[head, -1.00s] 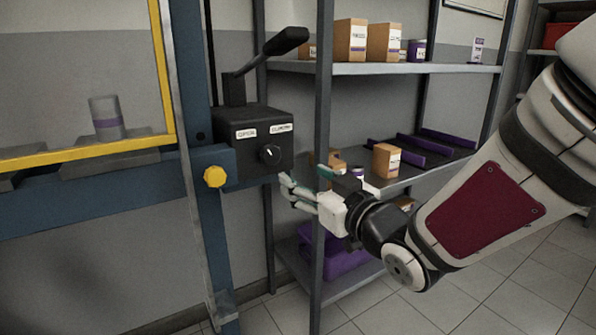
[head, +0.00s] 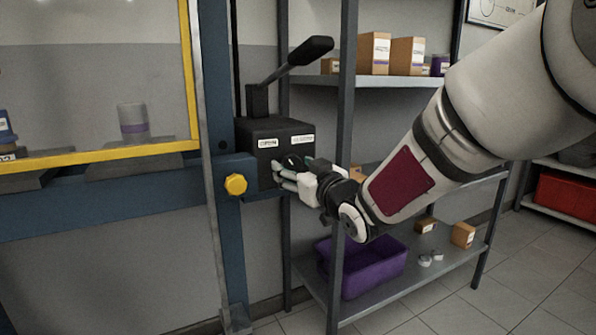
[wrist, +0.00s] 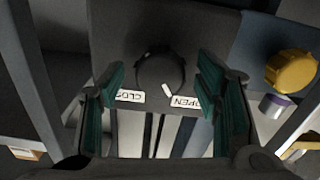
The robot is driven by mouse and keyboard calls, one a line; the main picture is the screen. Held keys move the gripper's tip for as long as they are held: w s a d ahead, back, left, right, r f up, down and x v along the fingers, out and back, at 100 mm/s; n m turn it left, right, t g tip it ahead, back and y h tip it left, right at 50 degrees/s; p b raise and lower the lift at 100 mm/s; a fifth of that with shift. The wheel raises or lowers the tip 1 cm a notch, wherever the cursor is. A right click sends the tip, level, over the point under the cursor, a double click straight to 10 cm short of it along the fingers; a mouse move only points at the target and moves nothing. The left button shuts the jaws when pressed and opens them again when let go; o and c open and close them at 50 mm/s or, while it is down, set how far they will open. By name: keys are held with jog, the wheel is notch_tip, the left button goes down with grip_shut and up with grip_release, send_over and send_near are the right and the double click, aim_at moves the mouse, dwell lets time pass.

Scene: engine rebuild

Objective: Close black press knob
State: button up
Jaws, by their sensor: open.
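The black press knob (wrist: 160,70) is on the front of a dark control box (head: 262,132) fixed to the blue press frame. In the wrist view its white pointer line aims toward the OPEN label (wrist: 185,102), with the CLOSED label (wrist: 130,96) on the other side. My gripper (wrist: 163,95) is open, its green-padded fingers on either side of the knob with gaps showing. In the head view my gripper (head: 290,170) is at the box front and hides most of the knob.
A black lever (head: 295,62) rises from the box top. A yellow knob (head: 236,184) is at the left on the blue frame. A purple bin (head: 375,268) is on the low shelf.

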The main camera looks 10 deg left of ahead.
jog(key=shift+a, duration=0.1)
jog(key=c, duration=1.2)
jog(key=shift+o, duration=0.2)
jog(key=shift+m, duration=0.3)
jog(key=m, duration=0.2)
jog(key=shift+m, duration=0.3)
jog(key=m, duration=0.3)
jog(key=shift+w+m, duration=0.1)
jog(key=shift+m, duration=0.3)
jog(key=m+p, duration=0.1)
jog(key=m, duration=0.3)
jog(key=shift+r+p, duration=0.1)
jog(key=shift+p, duration=0.25)
jog(key=shift+m+p, duration=0.45)
jog(key=shift+m, duration=0.95)
